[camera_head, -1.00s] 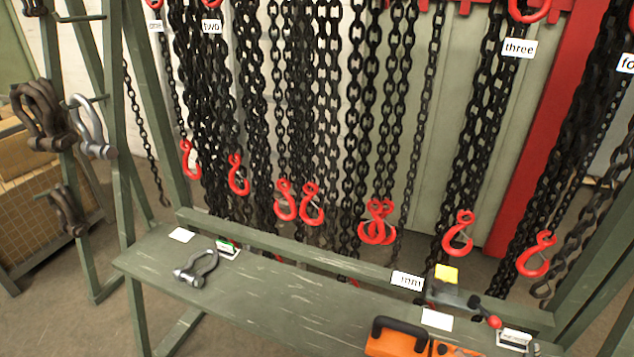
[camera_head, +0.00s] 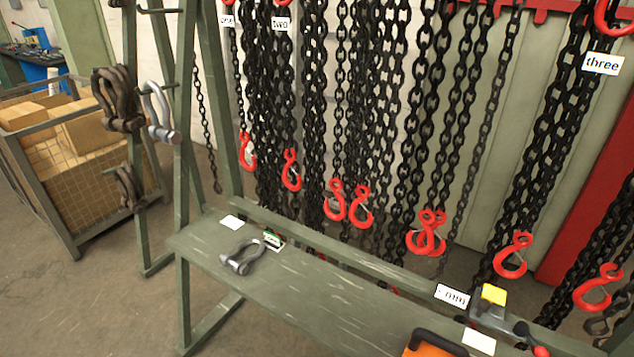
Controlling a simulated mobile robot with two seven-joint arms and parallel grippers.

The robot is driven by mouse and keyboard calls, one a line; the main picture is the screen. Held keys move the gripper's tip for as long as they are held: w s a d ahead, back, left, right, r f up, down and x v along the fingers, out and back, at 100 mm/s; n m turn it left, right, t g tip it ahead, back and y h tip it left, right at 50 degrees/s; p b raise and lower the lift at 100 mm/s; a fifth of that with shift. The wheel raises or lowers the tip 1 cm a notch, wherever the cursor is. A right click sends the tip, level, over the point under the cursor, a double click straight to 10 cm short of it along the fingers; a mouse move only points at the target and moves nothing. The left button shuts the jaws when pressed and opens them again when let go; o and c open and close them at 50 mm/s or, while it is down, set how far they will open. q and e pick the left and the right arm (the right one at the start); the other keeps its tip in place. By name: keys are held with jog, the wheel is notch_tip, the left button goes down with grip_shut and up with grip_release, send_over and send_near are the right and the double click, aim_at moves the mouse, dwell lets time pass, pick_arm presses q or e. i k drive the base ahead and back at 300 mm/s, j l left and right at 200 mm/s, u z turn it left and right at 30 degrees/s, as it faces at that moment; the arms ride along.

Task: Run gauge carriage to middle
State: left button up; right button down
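The gauge carriage (camera_head: 490,312) is a grey block with a yellow top. It sits at the right part of the green rail (camera_head: 340,258) behind the bench shelf. A white label reading "mm" (camera_head: 452,295) is just left of it. A dark lever with a red knob (camera_head: 541,351) extends to its lower right. Neither of my grippers shows in the head view.
The green bench shelf (camera_head: 300,300) holds a grey shackle (camera_head: 243,257) and white cards. An orange case with a black handle (camera_head: 425,345) is at the lower edge. Black chains with red hooks (camera_head: 335,200) hang behind the rail. A crate of boxes (camera_head: 75,165) stands at left.

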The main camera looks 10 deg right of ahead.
aim_at(481, 311)
jog(key=z, duration=1.4)
jog(key=i, duration=0.1)
jog(key=z, duration=0.05)
